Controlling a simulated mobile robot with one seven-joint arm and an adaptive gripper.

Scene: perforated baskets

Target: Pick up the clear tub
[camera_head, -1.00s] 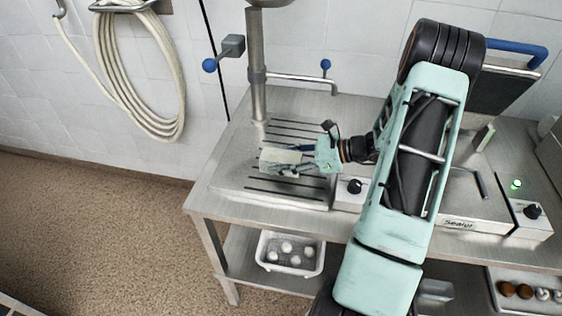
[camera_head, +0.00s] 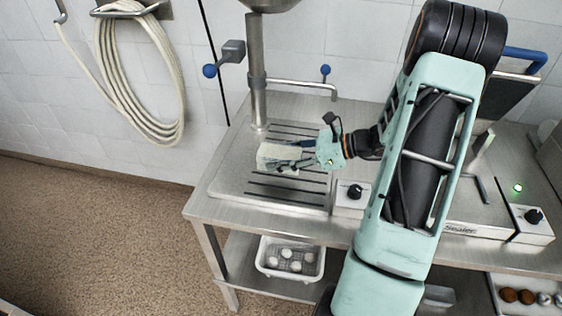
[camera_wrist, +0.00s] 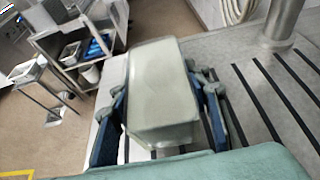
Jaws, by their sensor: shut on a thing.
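The clear tub (camera_head: 278,157) is a pale, translucent, box-like container above the slotted steel drain plate (camera_head: 262,190). My gripper (camera_head: 290,160) reaches it from the right and is shut on it. In the wrist view the tub (camera_wrist: 162,95) fills the middle, with the blue-grey fingers of my gripper (camera_wrist: 160,115) on its left and right sides. The tub seems to be held just above the plate, though the gap is hard to judge. My fingers partly hide its near side in the head view.
A steel column (camera_head: 257,75) with a side pipe (camera_head: 300,82) stands behind the tub. A control box (camera_head: 350,198) with a black knob is to the right. A white basket (camera_head: 290,257) with several pale round things sits on the shelf below. The floor at left is clear.

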